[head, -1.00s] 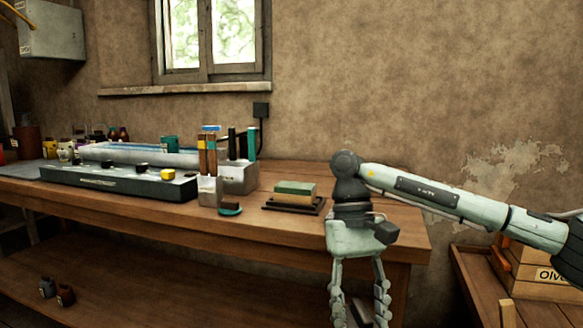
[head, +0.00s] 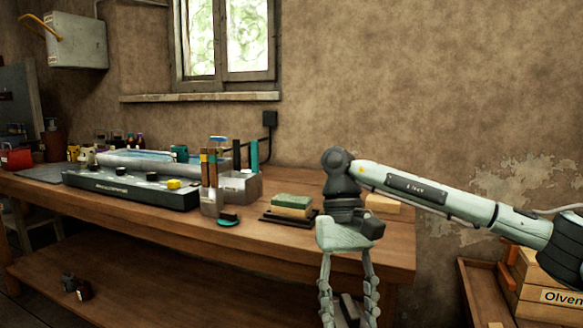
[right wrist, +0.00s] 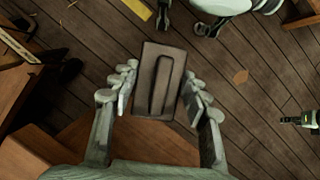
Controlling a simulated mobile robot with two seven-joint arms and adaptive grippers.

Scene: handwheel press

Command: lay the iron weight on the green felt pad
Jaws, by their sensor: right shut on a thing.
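My right gripper (head: 347,318) hangs fingers-down in front of the workbench's right end. In the right wrist view (right wrist: 160,96) its fingers are shut on the iron weight (right wrist: 149,88), a dark rectangular block with a long handle bar. In the head view the weight (head: 349,308) shows only partly between the fingers. My left gripper is not in view.
The wooden workbench (head: 180,220) holds a long dark control box (head: 130,190), and a grey holder (head: 240,186) and a cup (head: 212,203) with upright tools. Wooden crates (head: 540,290) stand at the right. The bench top's front strip is mostly bare.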

